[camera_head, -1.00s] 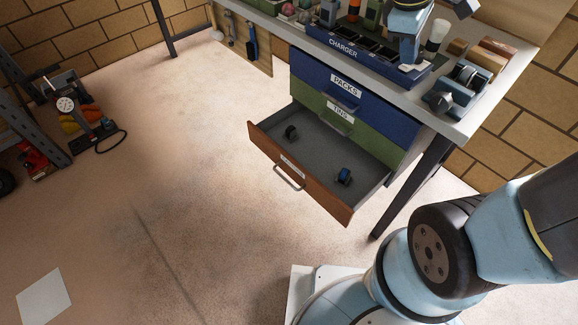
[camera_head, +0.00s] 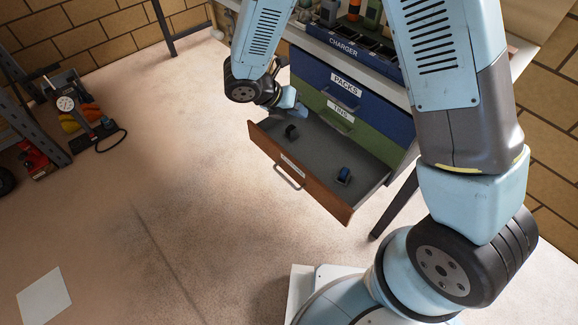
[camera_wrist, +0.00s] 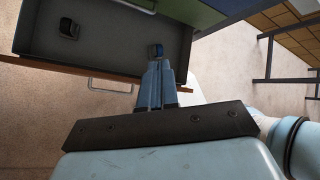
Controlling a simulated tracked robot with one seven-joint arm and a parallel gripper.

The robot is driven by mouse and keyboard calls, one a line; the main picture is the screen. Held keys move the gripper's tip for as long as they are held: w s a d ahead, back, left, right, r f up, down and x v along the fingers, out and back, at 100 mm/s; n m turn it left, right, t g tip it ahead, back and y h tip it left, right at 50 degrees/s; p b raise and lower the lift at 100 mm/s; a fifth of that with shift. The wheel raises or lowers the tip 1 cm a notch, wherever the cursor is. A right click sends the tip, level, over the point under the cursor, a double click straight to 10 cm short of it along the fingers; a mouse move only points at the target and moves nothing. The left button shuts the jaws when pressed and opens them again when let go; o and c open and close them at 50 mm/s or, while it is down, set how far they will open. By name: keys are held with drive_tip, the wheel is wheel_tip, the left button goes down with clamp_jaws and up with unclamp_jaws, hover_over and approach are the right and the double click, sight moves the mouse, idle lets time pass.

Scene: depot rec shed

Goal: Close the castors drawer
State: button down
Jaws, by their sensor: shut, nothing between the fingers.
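The castors drawer is the lowest drawer of the cabinet under the bench and stands pulled out. Its brown front (camera_head: 300,172) carries a label and a bar handle (camera_head: 288,177). My gripper (camera_head: 300,108) is over the drawer's far left part in the head view, shut and empty. I cannot tell any contact.
Above are the shut TINS drawer (camera_head: 355,130) and PACKS drawer (camera_head: 335,82). The charger (camera_head: 345,44) is on the bench beside my raised arm. A dark bench leg (camera_head: 395,205) stands right of the drawer. The floor (camera_head: 180,180) before the drawer front is clear.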

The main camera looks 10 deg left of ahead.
drive_tip(key=s+a+f+n+t, duration=0.1)
drive_tip(key=s+a+f+n, duration=0.25)
drive_tip(key=f, duration=0.25)
drive_tip(key=s+a+f+n+t+y, duration=0.1)
drive_tip(key=s+a+f+n, duration=0.2)
drive_tip(key=f+n, duration=0.3)
drive_tip(key=s+a+f+n+t, duration=0.1)
drive_tip(key=s+a+f+n, duration=0.25)
drive_tip(key=f, duration=0.35)
approach(294, 166)
drive_tip(key=s+f+x, duration=0.1)
drive_tip(key=x, duration=0.3)
drive_tip(key=shift+w+d+r+m, duration=0.15)
drive_tip(key=shift+w+d, duration=0.1)
drive_tip(key=shift+w, duration=0.25)
drive_tip(key=shift+w+d+f+m, duration=0.15)
drive_tip(key=shift+w+d, duration=0.15)
drive_tip(key=shift+w, duration=0.15)
drive_tip(key=shift+r, duration=0.1)
